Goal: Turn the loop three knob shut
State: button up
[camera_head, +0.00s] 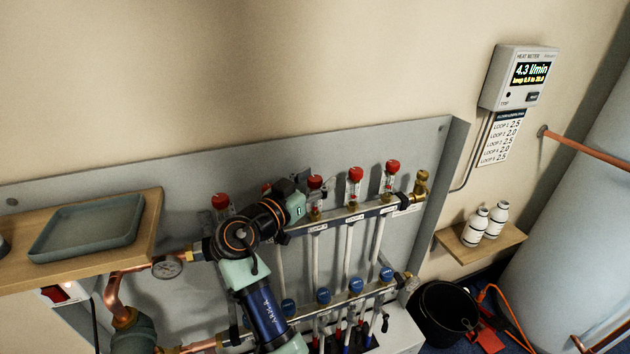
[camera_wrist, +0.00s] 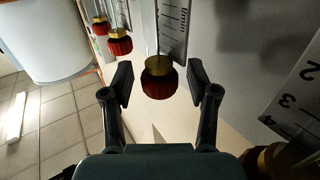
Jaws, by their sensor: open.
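The middle red knob (camera_head: 315,182) of five on the upper manifold bar is the third from the left. I take it as the loop three knob; its label is too small to read surely. In the wrist view a red knob with a brass collar (camera_wrist: 160,84) sits between the two dark fingers of my gripper (camera_wrist: 159,72), with a gap on both sides. The fingers are open and appear not to touch it. In the head view my gripper (camera_head: 301,180) is at the left of the middle knob, its fingers partly hidden.
Red knobs (camera_head: 355,174) and (camera_head: 393,166) stand to the right, another red knob (camera_head: 221,201) to the left. Blue caps (camera_head: 324,296) line the lower bar. The heat meter (camera_head: 530,73) reads 4.3 l/min. A shelf with a tray (camera_head: 85,228) is at left.

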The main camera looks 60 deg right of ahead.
aim_at(314, 178)
notch_tip(314, 178, up, 10)
jog(key=shift+r, duration=0.1)
dwell(0.4)
